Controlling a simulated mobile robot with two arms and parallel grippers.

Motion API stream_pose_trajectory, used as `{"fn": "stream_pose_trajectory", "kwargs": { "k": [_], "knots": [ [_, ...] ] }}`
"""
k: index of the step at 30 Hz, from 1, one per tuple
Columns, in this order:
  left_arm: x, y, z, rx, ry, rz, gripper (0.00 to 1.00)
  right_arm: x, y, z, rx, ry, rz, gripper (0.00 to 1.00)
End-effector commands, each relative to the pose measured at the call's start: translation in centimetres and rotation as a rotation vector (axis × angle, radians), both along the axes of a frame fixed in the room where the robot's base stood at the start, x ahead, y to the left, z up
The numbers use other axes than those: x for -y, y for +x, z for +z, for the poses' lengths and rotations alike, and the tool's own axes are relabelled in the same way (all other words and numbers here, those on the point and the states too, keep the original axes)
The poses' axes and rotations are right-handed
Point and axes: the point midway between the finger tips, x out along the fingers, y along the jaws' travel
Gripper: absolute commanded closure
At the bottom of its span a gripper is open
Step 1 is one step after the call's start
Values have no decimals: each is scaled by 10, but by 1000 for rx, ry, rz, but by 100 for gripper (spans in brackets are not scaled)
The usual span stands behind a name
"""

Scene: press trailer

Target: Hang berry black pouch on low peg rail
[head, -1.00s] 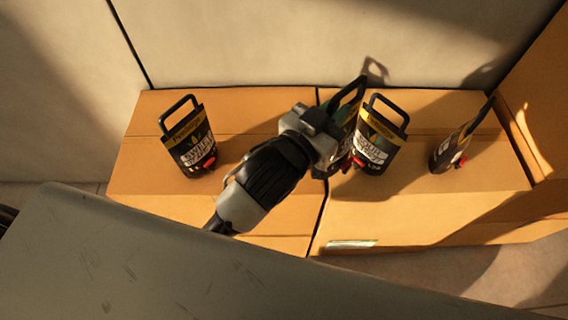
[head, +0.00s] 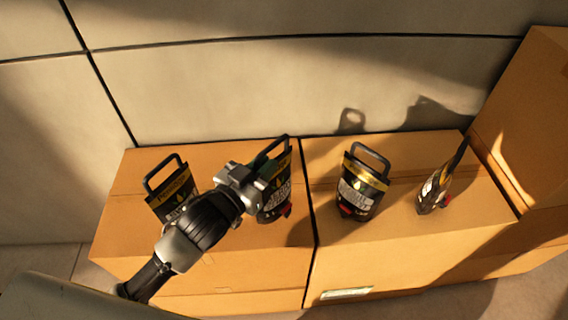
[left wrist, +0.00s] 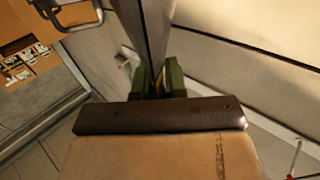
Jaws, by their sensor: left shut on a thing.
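My left gripper (head: 258,178) is shut on a black pouch (head: 277,192) with a looped black handle and a dark label band. The held pouch is upright in front of the wall, over the left cardboard box; I cannot tell whether it touches the box. In the left wrist view the gripper's green fingertips (left wrist: 160,78) close on the pouch (left wrist: 147,30), seen edge-on. Its flavour name is not readable. The peg rail cannot be made out in any view. My right gripper is not in view.
Other black pouches with yellow bands stand on the cardboard boxes (head: 400,245): one at left (head: 172,192), partly behind my arm, one right of the held pouch (head: 362,187), one at far right (head: 437,190). A taller carton (head: 530,130) stands right. A pale wall closes the back.

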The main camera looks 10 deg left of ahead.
Motion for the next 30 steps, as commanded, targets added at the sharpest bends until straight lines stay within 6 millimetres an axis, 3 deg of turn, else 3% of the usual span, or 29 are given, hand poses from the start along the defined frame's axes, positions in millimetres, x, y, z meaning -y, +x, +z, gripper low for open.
{"fn": "stream_pose_trajectory", "kwargs": {
  "k": [5, 15, 22, 23, 27, 30],
  "knots": [
    [-8, 3, -3, 8, -4, -2, 100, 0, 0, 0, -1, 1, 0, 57],
    [-8, 3, -34, 8, -5, -1, 100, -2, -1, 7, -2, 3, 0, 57],
    [-8, 3, -37, 10, -5, -2, 100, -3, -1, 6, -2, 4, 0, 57],
    [-8, 2, -41, 1, 0, -1, 85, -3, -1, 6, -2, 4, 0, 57],
    [-8, 2, -41, 1, 0, -1, 63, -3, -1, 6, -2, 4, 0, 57],
    [-8, 2, -41, 1, 0, -1, 62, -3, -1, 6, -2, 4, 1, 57]
  ]
}}
